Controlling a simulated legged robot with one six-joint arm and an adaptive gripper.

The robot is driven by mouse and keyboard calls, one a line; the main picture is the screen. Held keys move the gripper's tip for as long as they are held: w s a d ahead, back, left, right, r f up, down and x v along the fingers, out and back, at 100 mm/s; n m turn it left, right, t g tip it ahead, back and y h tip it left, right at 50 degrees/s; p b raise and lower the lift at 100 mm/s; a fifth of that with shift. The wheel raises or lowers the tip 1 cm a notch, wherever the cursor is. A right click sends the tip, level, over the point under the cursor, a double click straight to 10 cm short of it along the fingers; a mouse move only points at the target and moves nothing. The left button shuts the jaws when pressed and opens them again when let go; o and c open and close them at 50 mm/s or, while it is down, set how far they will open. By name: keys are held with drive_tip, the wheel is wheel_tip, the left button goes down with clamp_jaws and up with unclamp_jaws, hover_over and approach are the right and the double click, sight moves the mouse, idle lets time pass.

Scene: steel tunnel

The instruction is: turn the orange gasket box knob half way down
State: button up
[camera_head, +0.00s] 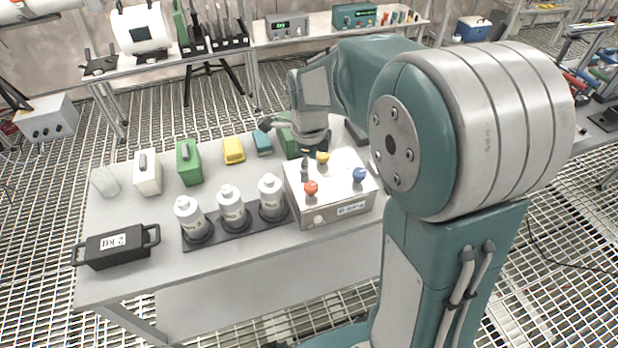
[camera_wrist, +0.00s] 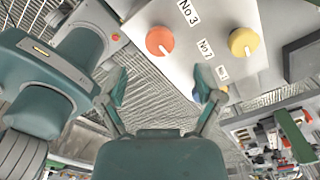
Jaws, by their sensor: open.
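The grey metal gasket box (camera_head: 325,207) stands on the right part of the table. Its orange knob (camera_head: 311,188) is at the front left of its top, and a yellow knob (camera_head: 322,157) and a blue knob (camera_head: 359,174) are also there. In the wrist view the orange knob (camera_wrist: 160,41) has a white pointer mark and sits beyond the fingertips, apart from them. The yellow knob (camera_wrist: 242,43) is to its right. My gripper (camera_wrist: 162,88) is open with nothing between its fingers. In the head view the arm end is behind the box; the fingers are hard to make out.
White bottles (camera_head: 232,205) stand on a dark strip (camera_head: 225,231) left of the box. A black 2 kg weight (camera_head: 117,247) is at the front left. Green, white and yellow items line the back. The table's front edge is mostly clear.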

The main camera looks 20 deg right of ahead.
sight(309, 184)
wheel_tip(309, 184, up, 6)
drive_tip(key=shift+a+f, duration=0.1)
idle(4.0)
drive_tip(key=s+r+n+t, duration=0.2)
drive_tip(key=s+n, duration=0.7)
drive_tip(key=n, duration=0.3)
drive_tip(key=s+r+n+t, duration=0.3)
drive_tip(key=s+n, duration=0.7)
drive_tip(key=n, duration=0.2)
drive_tip(key=shift+t, duration=0.3)
drive_tip(key=shift+r, duration=0.1)
